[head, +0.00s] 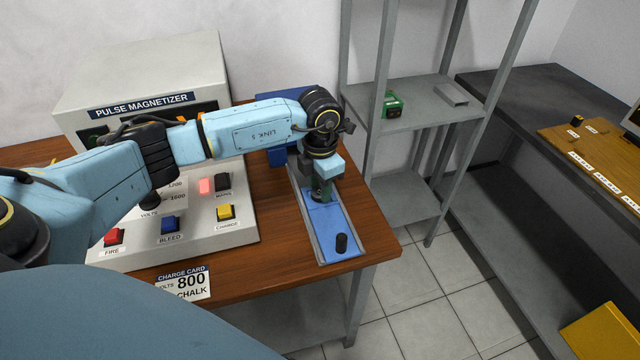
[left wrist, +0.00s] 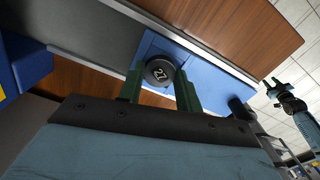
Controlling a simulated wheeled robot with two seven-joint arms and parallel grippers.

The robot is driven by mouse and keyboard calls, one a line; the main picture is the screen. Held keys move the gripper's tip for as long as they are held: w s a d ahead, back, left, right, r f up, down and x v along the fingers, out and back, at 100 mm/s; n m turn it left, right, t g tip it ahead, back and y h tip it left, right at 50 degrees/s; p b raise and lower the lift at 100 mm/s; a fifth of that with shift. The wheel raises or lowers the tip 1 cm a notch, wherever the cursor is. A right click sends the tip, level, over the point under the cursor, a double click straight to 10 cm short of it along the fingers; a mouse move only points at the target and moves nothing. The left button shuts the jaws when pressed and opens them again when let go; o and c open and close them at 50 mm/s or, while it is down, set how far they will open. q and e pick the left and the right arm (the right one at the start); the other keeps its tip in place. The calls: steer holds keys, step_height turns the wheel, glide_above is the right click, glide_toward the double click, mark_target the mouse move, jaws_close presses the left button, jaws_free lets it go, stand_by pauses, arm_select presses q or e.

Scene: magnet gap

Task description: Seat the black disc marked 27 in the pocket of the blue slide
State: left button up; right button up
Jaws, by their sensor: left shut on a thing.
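In the head view my left gripper (head: 322,190) points down over the far part of the blue slide (head: 328,222), and the disc is hidden there. The slide also shows behind the disc in the left wrist view (left wrist: 207,73). The pocket is not clearly visible, and I cannot tell whether the disc touches the slide.
A black knob (head: 341,243) stands on the slide's near end. The slide lies in a grey rail (head: 306,226) at the right edge of the wooden table (head: 240,280). The pulse magnetizer (head: 140,80) stands left. A grey shelf (head: 425,105) stands right. A dark, jointed arm part (left wrist: 290,100) shows at right in the wrist view.

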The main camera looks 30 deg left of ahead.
arm_select(q)
steer(key=shift+f, duration=0.15)
steer(key=o, duration=1)
steer(key=c, duration=0.5)
steer(key=shift+r+p, duration=1.65)
steer(key=shift+r, duration=0.65)
steer(key=o, duration=0.6)
steer(key=shift+c, duration=0.2)
